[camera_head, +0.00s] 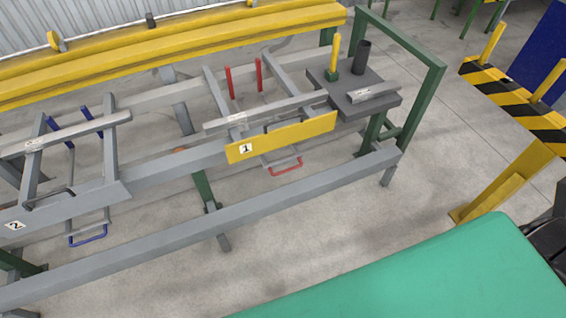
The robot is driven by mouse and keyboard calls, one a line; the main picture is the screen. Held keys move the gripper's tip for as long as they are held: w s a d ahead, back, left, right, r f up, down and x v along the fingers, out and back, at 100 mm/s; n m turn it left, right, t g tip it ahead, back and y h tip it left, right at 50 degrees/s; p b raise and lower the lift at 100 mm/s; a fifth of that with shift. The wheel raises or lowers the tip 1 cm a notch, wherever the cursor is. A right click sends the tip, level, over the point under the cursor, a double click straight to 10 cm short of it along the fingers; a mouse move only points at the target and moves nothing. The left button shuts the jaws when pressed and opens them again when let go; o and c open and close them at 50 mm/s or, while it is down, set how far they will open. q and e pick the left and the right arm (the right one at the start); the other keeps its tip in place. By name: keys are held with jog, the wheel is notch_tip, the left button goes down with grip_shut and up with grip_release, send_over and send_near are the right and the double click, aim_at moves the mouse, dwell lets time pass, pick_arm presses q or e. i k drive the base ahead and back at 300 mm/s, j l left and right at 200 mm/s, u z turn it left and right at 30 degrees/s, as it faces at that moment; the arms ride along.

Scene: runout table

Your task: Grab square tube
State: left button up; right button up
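Several grey tubes with pale labels lie on the runout table (300,188). One long tube (265,111) rests across the supports at the station marked 1. Another long tube (65,134) rests across the supports at the station marked 2, on the left. A short tube (373,93) lies on the dark square plate (338,80) at the table's right end. Neither of my grippers is in view.
A yellow plate (262,141) marked 1 is on the table's front side. Red posts (231,82) and blue posts (55,124) stand by the supports. A dark cylinder (361,57) and yellow-green post (333,60) stand on the plate. A yellow-black barrier (510,98) is at right.

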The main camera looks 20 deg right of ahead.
aim_at(210, 129)
jog(key=i+l+z, duration=0.8)
jog(key=i+j, duration=0.05)
jog(key=i, duration=0.05)
